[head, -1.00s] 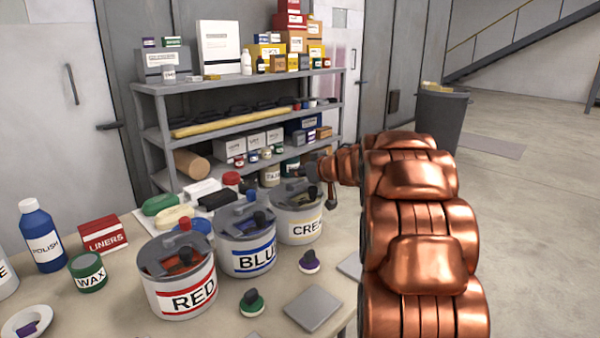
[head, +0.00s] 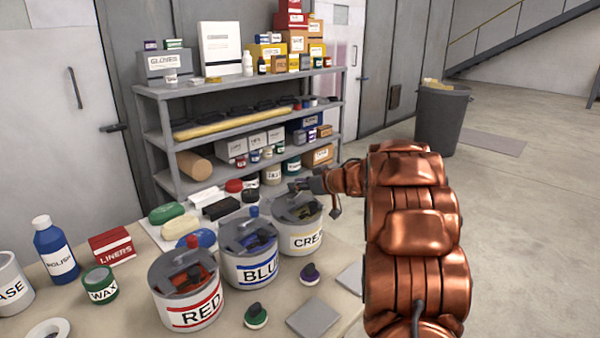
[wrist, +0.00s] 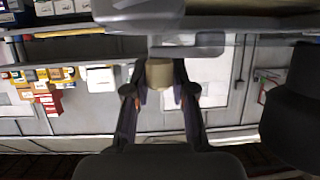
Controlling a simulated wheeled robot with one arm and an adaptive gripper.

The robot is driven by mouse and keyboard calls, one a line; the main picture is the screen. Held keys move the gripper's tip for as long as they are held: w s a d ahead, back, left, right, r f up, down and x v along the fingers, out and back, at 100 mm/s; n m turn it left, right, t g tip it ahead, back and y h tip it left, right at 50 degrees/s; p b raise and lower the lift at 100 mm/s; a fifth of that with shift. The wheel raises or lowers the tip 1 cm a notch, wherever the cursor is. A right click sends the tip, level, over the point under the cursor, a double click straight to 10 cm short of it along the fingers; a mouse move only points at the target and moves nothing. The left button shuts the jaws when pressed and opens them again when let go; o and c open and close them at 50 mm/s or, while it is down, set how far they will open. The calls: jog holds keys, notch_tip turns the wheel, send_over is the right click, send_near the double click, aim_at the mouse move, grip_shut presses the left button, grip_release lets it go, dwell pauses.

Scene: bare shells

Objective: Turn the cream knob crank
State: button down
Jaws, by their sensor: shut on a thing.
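The CREAM pot (head: 303,238) stands on the table, a pale tin with a grey lid (head: 290,212). My gripper (head: 296,186) is at the top of this lid, coming in from the right. In the wrist view the cream knob (wrist: 159,73) is a short pale cylinder between the two fingers of my gripper (wrist: 160,88). The fingers are shut on it. A grey crank part (wrist: 190,45) shows just above the knob. In the head view my gripper hides the knob.
The BLUE pot (head: 248,268) and RED pot (head: 190,312) stand close by on the left. A green knob piece (head: 256,315), a purple one (head: 309,274) and a grey plate (head: 313,318) lie in front. A loaded shelf (head: 160,92) stands behind.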

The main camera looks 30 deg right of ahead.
jog(key=shift+w+a+r+n+g+y+p, duration=0.15)
jog(key=shift+n+y+p, duration=0.4)
jog(key=shift+p, duration=0.85)
jog(key=shift+w+a+r+n+g+y+p, duration=0.2)
jog(key=shift+n+y+p, duration=0.3)
jog(key=shift+p, duration=0.9)
jog(key=shift+w+d+r+n+g+y+p, duration=0.1)
jog(key=shift+n+g+y+p, duration=0.3)
jog(key=shift+p, duration=1)
jog(key=p, duration=0.1)
jog(key=n+g+y+p, duration=0.1)
jog(key=p, duration=0.1)
jog(key=n+y+p, duration=0.1)
jog(key=p, duration=0.1)
jog(key=shift+w+a+f, duration=0.25)
jog(key=shift+w+a, duration=0.05)
jog(key=shift+a, duration=0.1)
jog(key=shift+w+a+f+n+g+y+p, duration=0.1)
jog(key=shift+w+a+n+g+y+p, duration=0.1)
jog(key=shift+n+g+y+p, duration=0.45)
jog(key=shift+w+a+f+n+g+y+p, duration=0.1)
jog(key=shift+a+n+g+y+p, duration=0.1)
jog(key=shift+n+g+y+p, duration=0.4)
jog(key=shift+a+n+g, duration=0.2)
jog(key=shift+n+g, duration=0.4)
jog(key=shift+n, duration=0.1)
jog(key=shift+a+n+g+y, duration=0.3)
jog(key=shift+n+g+y, duration=0.3)
jog(key=shift+n+g, duration=0.15)
